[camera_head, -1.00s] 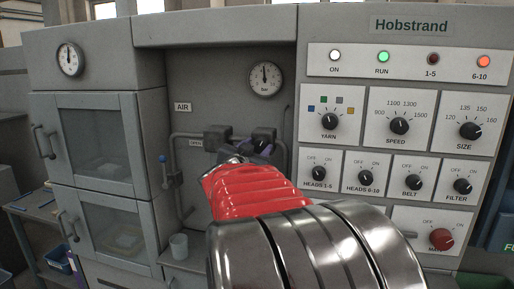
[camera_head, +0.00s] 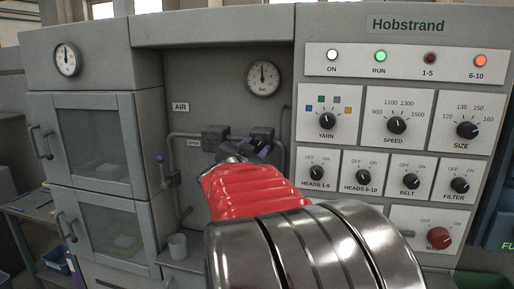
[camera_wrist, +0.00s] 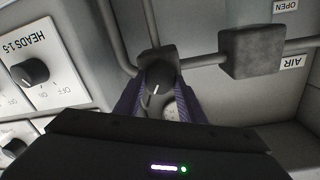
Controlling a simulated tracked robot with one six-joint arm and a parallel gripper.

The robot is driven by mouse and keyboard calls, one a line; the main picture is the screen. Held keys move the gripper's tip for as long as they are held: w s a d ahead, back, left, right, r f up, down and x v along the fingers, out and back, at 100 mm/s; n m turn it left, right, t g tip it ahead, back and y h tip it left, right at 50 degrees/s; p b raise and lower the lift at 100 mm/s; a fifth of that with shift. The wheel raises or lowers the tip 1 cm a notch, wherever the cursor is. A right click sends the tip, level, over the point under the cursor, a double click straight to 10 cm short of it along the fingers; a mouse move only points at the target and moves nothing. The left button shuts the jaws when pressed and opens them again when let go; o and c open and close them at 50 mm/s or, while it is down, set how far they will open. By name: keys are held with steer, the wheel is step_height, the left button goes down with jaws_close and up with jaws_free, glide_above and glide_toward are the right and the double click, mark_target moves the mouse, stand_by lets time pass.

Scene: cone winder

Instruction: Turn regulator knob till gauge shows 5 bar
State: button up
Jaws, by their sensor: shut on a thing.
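The black regulator knob (camera_wrist: 157,86) with a white mark sits on a dark block on the pipe in the wrist view. My gripper (camera_wrist: 158,94) has its two purple fingers on either side of the knob, shut on it. In the head view my gripper (camera_head: 258,150) is at the pipework in the recess, and the knob is mostly hidden there. The round bar gauge (camera_head: 263,78) hangs above on the back wall. Its needle points about straight up; the numbers are too small to read.
A second gauge (camera_head: 66,60) is above the left doors. A second dark block (camera_wrist: 254,52) sits on the pipe beside the knob. The switch panel (camera_head: 400,130) stands close to my arm's right. A cup (camera_head: 177,246) and a blue-handled valve (camera_head: 162,168) are at the left.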

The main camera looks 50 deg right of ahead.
steer(key=shift+w+a+r, duration=0.1)
steer(key=shift+w+r, duration=0.05)
steer(key=shift+w, duration=0.05)
steer(key=o, duration=0.8)
steer(key=shift+o, duration=1.2)
steer(key=shift+s, duration=0.1)
steer(key=v, duration=1.3)
steer(key=shift+a, duration=0.35)
steer(key=shift+s, duration=0.1)
